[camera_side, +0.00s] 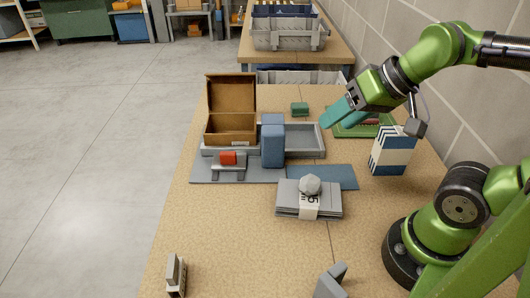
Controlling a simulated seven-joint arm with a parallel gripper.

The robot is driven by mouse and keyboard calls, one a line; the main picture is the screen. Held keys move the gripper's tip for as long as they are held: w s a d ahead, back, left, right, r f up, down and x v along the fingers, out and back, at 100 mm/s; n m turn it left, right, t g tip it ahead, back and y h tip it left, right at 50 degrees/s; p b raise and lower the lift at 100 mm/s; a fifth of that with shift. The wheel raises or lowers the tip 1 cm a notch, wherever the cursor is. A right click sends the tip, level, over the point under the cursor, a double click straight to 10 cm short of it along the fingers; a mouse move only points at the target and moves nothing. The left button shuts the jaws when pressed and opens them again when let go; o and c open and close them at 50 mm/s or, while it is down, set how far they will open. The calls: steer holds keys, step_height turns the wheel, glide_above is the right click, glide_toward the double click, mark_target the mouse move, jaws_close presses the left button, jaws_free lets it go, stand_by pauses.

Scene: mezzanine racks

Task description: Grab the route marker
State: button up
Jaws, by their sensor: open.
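I cannot tell for sure which object is the route marker. A small red piece (228,158) sits on a grey stand (228,172) on a grey mat at the left. A blue block (273,147) stands upright to its right. A blue-and-white striped block (391,152) stands at the right, below my wrist. A small green block (299,109) lies farther back. My gripper (328,122), with teal fingers, is open and appears empty.
An open brown box (231,128) stands by a grey tray (304,151). A grey stack marked 5 (291,200) has a grey lump (309,184) on top. A green tray (364,130) lies behind the striped block. Small grey pieces lie at the front; the table between is clear.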

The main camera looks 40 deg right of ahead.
steer(key=w+a+f+n+g, duration=0.1)
steer(key=w+a+g, duration=0.25)
steer(key=a, duration=0.45)
steer(key=w+a+f+n+g, duration=0.2)
steer(key=w+a, duration=0.2)
steer(key=a, duration=0.5)
steer(key=m+g+h, duration=0.2)
steer(key=m, duration=0.5)
glide_toward(171, 266)
steer(key=shift+t, duration=0.25)
step_height(171, 266, down, 13)
steer(key=shift+s+a, duration=0.1)
steer(key=shift+s, duration=0.05)
steer(key=c, duration=1)
steer(key=shift+r, duration=0.2)
steer(key=shift+c, duration=0.2)
